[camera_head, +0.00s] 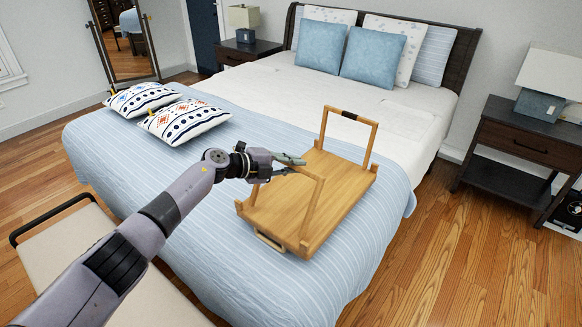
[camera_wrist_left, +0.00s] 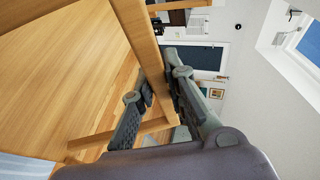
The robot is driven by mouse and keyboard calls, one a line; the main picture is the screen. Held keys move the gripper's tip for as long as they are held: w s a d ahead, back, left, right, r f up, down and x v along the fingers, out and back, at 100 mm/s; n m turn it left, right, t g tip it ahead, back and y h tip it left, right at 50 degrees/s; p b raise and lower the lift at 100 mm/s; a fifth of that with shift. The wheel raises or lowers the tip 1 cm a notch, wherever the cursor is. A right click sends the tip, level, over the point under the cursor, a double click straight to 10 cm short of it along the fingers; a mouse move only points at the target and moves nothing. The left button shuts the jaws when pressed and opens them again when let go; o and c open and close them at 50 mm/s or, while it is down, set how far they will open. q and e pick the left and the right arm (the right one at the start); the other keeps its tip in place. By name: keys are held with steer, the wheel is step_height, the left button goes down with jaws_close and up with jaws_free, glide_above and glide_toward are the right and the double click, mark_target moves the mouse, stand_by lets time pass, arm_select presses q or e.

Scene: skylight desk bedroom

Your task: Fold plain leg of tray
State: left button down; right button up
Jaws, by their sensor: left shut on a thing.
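The wooden tray (camera_head: 283,208) lies on the bed, its board facing up. Its far leg (camera_head: 373,143) stands raised and has a dark band on its crossbar. The plain leg (camera_head: 312,209) at the near end also stands up from the board, tilted somewhat. My left gripper (camera_head: 292,165) is at the top of the plain leg and partly hides its crossbar. In the left wrist view, a wooden bar of this leg (camera_wrist_left: 138,38) passes between the two fingers (camera_wrist_left: 160,88), which are shut on it. My right gripper is not in view.
The tray sits on the striped blue blanket (camera_head: 225,255) near the bed's right edge. Patterned cushions (camera_head: 186,120) lie to the left. A bench (camera_head: 75,250) stands at the bed's foot, and a nightstand (camera_head: 525,145) stands at right. Wood floor (camera_head: 455,260) is clear at right.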

arm_select(q)
steer(key=shift+s+f, duration=0.1)
steer(key=shift+f, duration=0.05)
steer(key=c, duration=1.6)
jaws_free()
steer(key=shift+d, duration=0.1)
steer(key=shift+s+a+r, duration=0.1)
steer(key=shift+a+r, duration=0.15)
steer(key=shift+a, duration=0.3)
steer(key=v, duration=1.1)
steer(key=shift+s+d, duration=0.1)
steer(key=shift+d, duration=0.15)
